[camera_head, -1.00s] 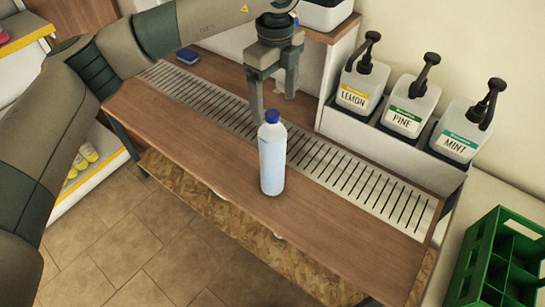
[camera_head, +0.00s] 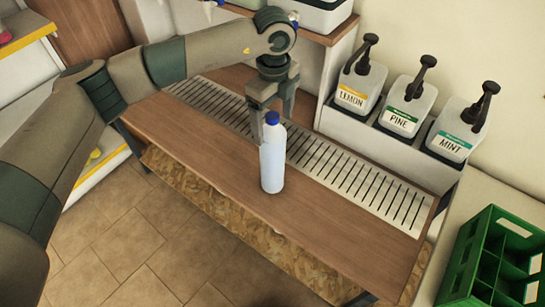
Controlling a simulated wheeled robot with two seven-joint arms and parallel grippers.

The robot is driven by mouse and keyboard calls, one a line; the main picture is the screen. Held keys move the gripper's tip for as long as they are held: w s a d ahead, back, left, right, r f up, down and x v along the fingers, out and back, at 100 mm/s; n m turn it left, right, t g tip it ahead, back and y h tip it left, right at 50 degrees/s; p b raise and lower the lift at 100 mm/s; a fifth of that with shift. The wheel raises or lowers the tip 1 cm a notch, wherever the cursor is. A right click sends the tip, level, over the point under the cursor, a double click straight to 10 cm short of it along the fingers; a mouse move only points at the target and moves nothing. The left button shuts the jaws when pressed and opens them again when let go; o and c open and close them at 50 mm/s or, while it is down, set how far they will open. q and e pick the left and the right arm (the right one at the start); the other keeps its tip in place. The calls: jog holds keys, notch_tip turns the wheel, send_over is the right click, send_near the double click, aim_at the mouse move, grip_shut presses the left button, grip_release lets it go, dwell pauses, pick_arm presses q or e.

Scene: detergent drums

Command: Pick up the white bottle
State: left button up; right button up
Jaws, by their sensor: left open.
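The white bottle (camera_head: 272,160) with a blue cap stands upright on the wooden counter, near the middle of the head view. My left gripper (camera_head: 271,128) points down, with its fingers just behind and around the height of the bottle's top. Its jaws are open. One finger is partly hidden behind the bottle, and I cannot tell whether the fingers touch it. My right gripper is not in view.
A slotted metal drain (camera_head: 365,185) runs along the counter behind the bottle. Pump dispensers marked lemon (camera_head: 357,90), pine (camera_head: 403,108) and mint (camera_head: 457,130) stand in a rack at right. A green crate (camera_head: 495,255) is at lower right. The counter's front right is clear.

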aim_at(272, 155)
pick_arm(q)
notch_tip(272, 155, down, 3)
jog(key=shift+a+r+p, duration=0.1)
jog(key=shift+a+p, duration=0.05)
jog(key=shift+p, duration=0.6)
jog(key=shift+f, duration=0.4)
jog(key=shift+c, duration=0.3)
grip_shut()
jog(key=shift+r, duration=0.1)
